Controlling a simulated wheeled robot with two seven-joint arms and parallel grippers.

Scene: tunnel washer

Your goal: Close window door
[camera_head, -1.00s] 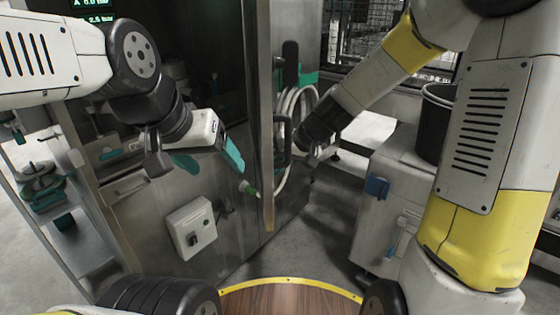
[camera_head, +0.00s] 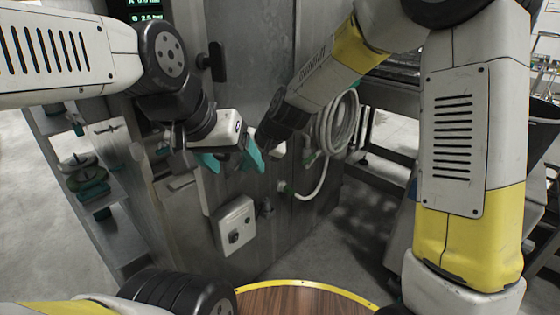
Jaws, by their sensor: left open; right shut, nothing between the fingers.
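The window door (camera_head: 262,45) appears as a grey metal panel in the upper middle of the head view, largely face-on to me. A black handle (camera_head: 212,62) stands at its left side. My arms cover its lower part, so I cannot tell whether it is fully shut. My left gripper (camera_head: 232,163), with teal fingers, is open and empty in front of the washer front, low and left of the panel. My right gripper (camera_head: 268,142) is shut and empty just right of it, close to the panel. Its fingertips are mostly hidden, and contact is unclear.
A light grey switch box (camera_head: 233,226) sticks out from the washer front below my grippers. A coiled hose (camera_head: 338,125) hangs at the right. A shelf with green-based items (camera_head: 88,178) stands at the left. Open grey floor (camera_head: 345,235) lies at lower right.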

